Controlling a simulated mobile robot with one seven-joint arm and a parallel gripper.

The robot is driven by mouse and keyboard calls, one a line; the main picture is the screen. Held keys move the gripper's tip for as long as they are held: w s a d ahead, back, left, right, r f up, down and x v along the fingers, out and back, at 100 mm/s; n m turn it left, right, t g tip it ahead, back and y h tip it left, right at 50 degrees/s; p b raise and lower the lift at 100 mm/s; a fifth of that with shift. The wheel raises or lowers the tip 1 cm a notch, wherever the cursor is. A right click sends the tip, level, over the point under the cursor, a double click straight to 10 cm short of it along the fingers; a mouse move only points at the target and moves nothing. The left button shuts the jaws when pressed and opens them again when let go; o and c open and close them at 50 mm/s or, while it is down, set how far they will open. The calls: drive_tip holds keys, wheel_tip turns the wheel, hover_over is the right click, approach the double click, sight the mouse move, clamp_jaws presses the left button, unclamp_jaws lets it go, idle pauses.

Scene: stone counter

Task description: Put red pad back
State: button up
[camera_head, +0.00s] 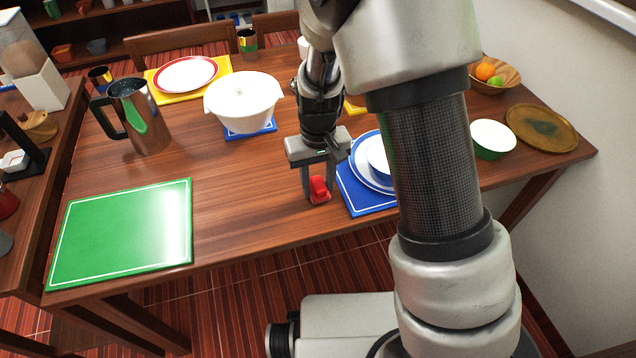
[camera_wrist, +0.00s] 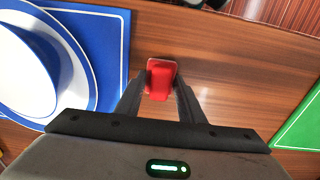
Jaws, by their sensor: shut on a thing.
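A small red pad (camera_head: 319,188) is between the fingers of my gripper (camera_head: 318,190), just above or at the wooden table near its front edge. The head view does not settle whether it touches the table. In the wrist view the red pad (camera_wrist: 160,79) shows between the two fingertips of my gripper (camera_wrist: 160,90). The fingers are shut on it.
A blue placemat (camera_head: 360,198) with white-and-blue dishes lies just right of my gripper. A green placemat (camera_head: 120,235) lies at the left front. A white pot (camera_head: 243,98) and a metal pitcher (camera_head: 143,118) stand behind. Bare table (camera_head: 235,190) lies between the green mat and my gripper.

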drive_tip(key=shift+f, duration=0.2)
drive_tip(key=o, duration=1)
drive_tip(key=shift+r, duration=0.1)
wheel_tip(320, 180, up, 12)
drive_tip(key=p, duration=0.3)
wheel_tip(320, 180, up, 13)
drive_tip(key=m+t+y, duration=0.1)
drive_tip(key=m+t, duration=0.1)
drive_tip(key=t, duration=0.1)
hover_over(318, 182)
drive_tip(key=s+d, duration=0.7)
drive_tip(key=s+d+r+t, duration=0.1)
drive_tip(key=s+d, duration=0.1)
drive_tip(key=s, duration=0.1)
drive_tip(key=s+d+r, duration=0.1)
drive_tip(key=s+r, duration=0.1)
drive_tip(key=s, duration=0.1)
drive_tip(key=s+d+r+m+t+h, duration=0.1)
drive_tip(key=s+d+r, duration=0.1)
drive_tip(key=s, duration=0.2)
drive_tip(key=shift+d+r+t, duration=0.2)
drive_tip(key=shift+d+t, duration=0.1)
